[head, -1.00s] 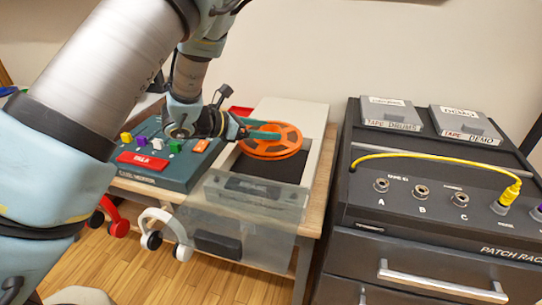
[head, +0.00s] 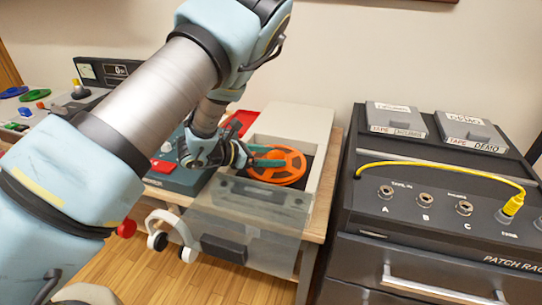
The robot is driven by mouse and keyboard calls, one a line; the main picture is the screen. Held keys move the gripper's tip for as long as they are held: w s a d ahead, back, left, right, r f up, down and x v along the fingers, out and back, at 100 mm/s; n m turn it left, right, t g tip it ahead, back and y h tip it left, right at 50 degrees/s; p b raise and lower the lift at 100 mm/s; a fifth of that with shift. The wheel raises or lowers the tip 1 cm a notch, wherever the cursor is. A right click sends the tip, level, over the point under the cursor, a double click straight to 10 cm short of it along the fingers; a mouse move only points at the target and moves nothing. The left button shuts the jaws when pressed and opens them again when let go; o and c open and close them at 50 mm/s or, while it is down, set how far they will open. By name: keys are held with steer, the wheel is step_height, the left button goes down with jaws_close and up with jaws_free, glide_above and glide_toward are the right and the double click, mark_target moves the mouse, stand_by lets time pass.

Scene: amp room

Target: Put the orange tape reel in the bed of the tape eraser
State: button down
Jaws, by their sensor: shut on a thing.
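The orange tape reel (head: 283,168) is at the middle of the head view, over the dark bed of the tape eraser (head: 312,125), a pale box on the wooden table. My gripper (head: 268,158) is shut on the left part of the reel. I cannot tell whether the reel touches the bed.
A teal button panel (head: 165,178) stands left of the eraser, partly behind my arm. White headphones (head: 172,230) hang at the table's front. A dark patch rack (head: 440,215) with a yellow cable (head: 440,160) and two tape boxes (head: 395,120) stands at the right.

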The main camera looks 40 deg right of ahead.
steer(key=shift+f+b, duration=0.55)
jaws_free()
steer(key=shift+r+p, duration=0.6)
steer(key=shift+p, duration=0.1)
steer(key=b+v, duration=0.3)
steer(key=v, duration=0.9)
steer(key=shift+b, duration=0.3)
